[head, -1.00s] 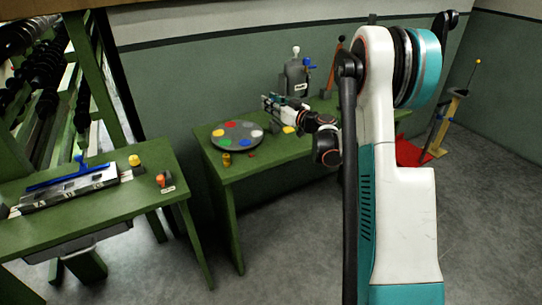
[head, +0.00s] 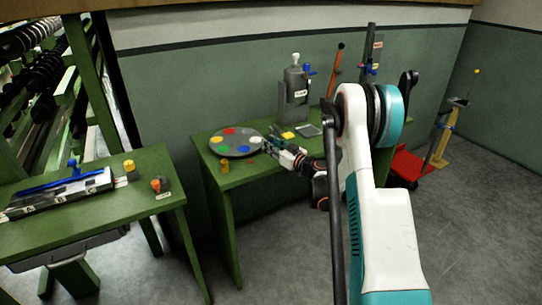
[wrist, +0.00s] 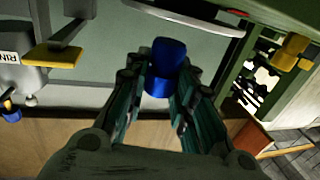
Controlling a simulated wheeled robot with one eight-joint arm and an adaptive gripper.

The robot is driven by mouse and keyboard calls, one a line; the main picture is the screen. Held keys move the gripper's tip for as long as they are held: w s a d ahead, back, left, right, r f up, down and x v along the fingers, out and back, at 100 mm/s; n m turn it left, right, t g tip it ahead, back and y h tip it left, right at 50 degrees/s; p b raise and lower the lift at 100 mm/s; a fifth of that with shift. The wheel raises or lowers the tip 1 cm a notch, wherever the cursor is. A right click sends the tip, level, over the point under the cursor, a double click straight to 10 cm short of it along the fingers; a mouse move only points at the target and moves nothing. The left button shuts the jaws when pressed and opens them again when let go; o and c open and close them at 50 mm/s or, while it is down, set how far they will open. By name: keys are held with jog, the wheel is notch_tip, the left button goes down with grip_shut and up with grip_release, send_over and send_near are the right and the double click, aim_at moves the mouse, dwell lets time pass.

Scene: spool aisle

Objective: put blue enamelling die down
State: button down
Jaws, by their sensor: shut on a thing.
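A blue enamelling die (wrist: 168,68), a short cylinder, is between the two fingers of my gripper (wrist: 160,82) in the wrist view. The fingers are shut on it and it stands out past their tips. In the head view my gripper (head: 284,148) is low over the green table (head: 225,182), at the right edge of a round grey palette (head: 216,148) with coloured spots. I cannot make out the die there. Whether it touches the surface below, I cannot tell.
A grey bottle-shaped device (head: 293,100) with a blue lever stands behind my gripper. A second green table (head: 105,195) at left holds a metal fixture (head: 60,193) and knobs. A red stand (head: 410,165) is at right.

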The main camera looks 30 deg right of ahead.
jog(key=shift+f+b, duration=0.7)
jog(key=shift+f, duration=1.1)
jog(key=shift+f, duration=0.2)
jog(key=c, duration=1.4)
grip_release()
jog(key=shift+o, duration=0.2)
